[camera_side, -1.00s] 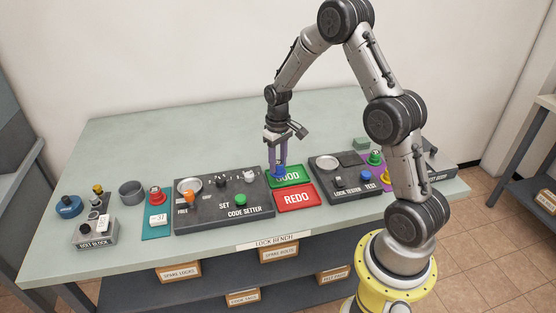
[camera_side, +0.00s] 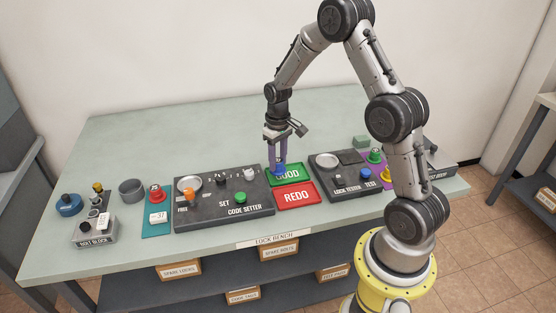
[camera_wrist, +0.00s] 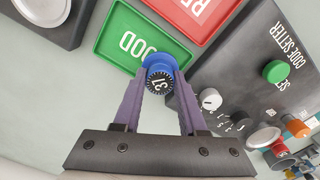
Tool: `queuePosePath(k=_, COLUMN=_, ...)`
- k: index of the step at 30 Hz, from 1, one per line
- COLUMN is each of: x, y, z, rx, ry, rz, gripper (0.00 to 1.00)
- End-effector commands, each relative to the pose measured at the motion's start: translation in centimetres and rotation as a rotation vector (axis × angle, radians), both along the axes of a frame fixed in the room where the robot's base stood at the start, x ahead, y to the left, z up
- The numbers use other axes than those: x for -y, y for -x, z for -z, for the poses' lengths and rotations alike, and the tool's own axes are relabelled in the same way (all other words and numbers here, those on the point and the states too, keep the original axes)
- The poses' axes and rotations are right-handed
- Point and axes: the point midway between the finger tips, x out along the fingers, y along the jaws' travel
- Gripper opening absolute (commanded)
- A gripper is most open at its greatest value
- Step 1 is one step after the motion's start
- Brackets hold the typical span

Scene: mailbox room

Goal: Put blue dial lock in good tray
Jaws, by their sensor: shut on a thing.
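My gripper (camera_side: 279,165) points down at the back left corner of the green GOOD tray (camera_side: 297,177), with its purple fingers shut on the blue dial lock (camera_side: 279,170). In the wrist view the blue dial lock (camera_wrist: 158,62) sits between the fingertips, its black numbered dial facing the camera. It overlaps the edge of the GOOD tray (camera_wrist: 112,38) there. I cannot tell whether it touches the tray floor. The rest of the tray looks empty.
The red REDO tray (camera_side: 296,196) lies in front of the GOOD tray. The code setter (camera_side: 250,205) stands to the left and the lock tester (camera_side: 335,190) to the right. Another blue round item (camera_side: 68,206) is at the far left.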

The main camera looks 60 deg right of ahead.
Motion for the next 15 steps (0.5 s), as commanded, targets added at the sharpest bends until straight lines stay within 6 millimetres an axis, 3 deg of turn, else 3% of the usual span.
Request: queuePosePath(k=15, x=-0.02, y=0.04, z=0.37, rx=-0.002, ry=-0.001, rz=0.000, gripper=0.00)
